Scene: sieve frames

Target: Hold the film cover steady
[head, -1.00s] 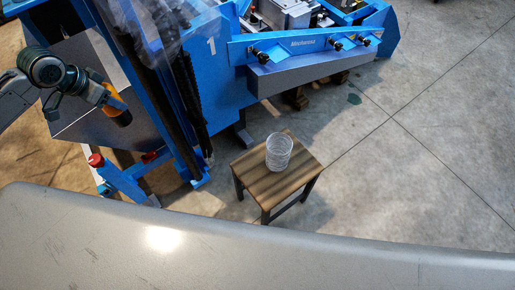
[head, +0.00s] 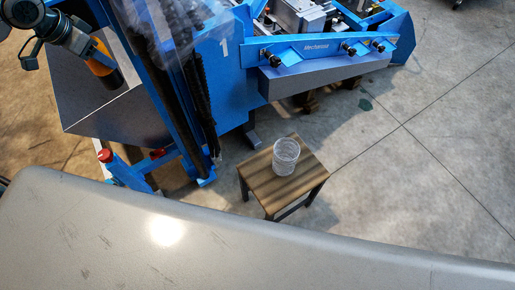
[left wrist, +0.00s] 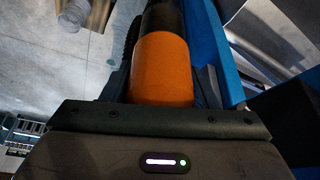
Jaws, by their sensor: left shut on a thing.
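A clear, wrinkled film (head: 160,22), probably the film cover, hangs at the top edge of the head view over the blue machine's dark uprights. My left gripper (head: 86,43) is at the upper left, left of the film and apart from it. It is shut on an orange and black cylinder (head: 101,64), which points down and to the right. The orange part of the cylinder (left wrist: 161,70) fills the middle of the left wrist view, and its dark end lies beyond. My right gripper is not in view.
The blue machine (head: 232,75) stands along the top, with a grey metal panel (head: 100,98) at its left. A wooden stool (head: 262,184) with a clear ribbed cup (head: 286,156) stands in front. Concrete floor at the right (head: 440,150) is clear.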

